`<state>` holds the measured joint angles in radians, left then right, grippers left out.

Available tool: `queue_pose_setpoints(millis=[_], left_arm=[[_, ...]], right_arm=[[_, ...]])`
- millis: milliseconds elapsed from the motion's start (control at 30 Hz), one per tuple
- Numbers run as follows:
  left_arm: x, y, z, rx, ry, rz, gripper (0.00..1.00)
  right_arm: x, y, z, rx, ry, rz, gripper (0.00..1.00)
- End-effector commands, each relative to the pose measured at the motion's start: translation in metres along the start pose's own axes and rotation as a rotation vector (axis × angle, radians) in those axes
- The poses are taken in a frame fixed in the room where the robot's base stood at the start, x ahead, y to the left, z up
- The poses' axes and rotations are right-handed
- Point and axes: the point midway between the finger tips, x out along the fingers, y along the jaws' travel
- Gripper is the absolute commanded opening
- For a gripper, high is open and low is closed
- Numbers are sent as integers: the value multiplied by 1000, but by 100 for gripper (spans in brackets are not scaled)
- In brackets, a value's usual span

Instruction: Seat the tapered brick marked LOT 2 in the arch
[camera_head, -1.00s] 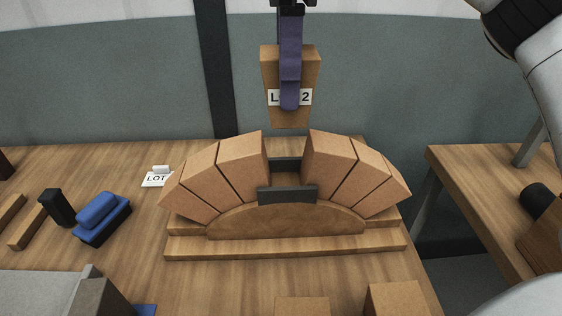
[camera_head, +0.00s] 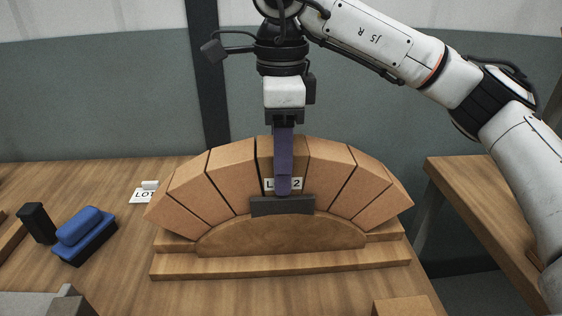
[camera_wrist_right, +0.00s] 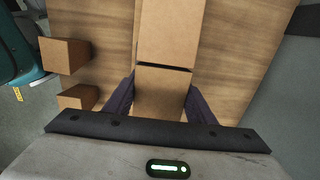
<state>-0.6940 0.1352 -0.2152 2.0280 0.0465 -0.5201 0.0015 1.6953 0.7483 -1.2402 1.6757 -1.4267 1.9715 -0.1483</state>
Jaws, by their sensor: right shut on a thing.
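The tapered brick marked LOT 2 (camera_head: 266,160) sits in the middle gap at the top of the brick arch (camera_head: 229,178), between the left and right bricks. Its label is partly covered by a purple finger. My right gripper (camera_head: 283,180) is shut on this brick, pointing straight down from above. In the right wrist view the brick (camera_wrist_right: 162,95) lies between the two purple fingers, with a thin dark gap to the neighbouring brick (camera_wrist_right: 170,30). A dark plate (camera_head: 283,206) stands in front of the brick's lower end. My left gripper is not in view.
The arch rests on a wooden form with a stepped base (camera_head: 280,265). A blue brush-like block (camera_head: 85,235), a black block (camera_head: 37,223) and a white lot card (camera_head: 143,193) lie to the left. A loose brick (camera_head: 405,306) is at the front right. Another table (camera_head: 490,190) stands at right.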

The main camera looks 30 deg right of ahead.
Motion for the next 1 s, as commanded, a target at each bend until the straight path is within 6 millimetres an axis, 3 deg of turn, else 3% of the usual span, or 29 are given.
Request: queue_pose_setpoints(millis=[167, 200, 300, 667, 767, 1000], left_arm=[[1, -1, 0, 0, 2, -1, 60], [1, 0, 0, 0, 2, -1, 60], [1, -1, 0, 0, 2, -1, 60], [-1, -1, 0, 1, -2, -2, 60], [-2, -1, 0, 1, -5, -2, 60], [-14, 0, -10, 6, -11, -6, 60]], right_arm=[[2, 0, 0, 0, -1, 0, 19], [2, 0, 0, 0, 0, 0, 55], [2, 0, 0, -1, 0, 0, 69], [-4, 0, 0, 0, 0, -1, 69], [-18, 0, 1, -1, -1, -3, 69], [-74, -1, 0, 0, -1, -5, 69]])
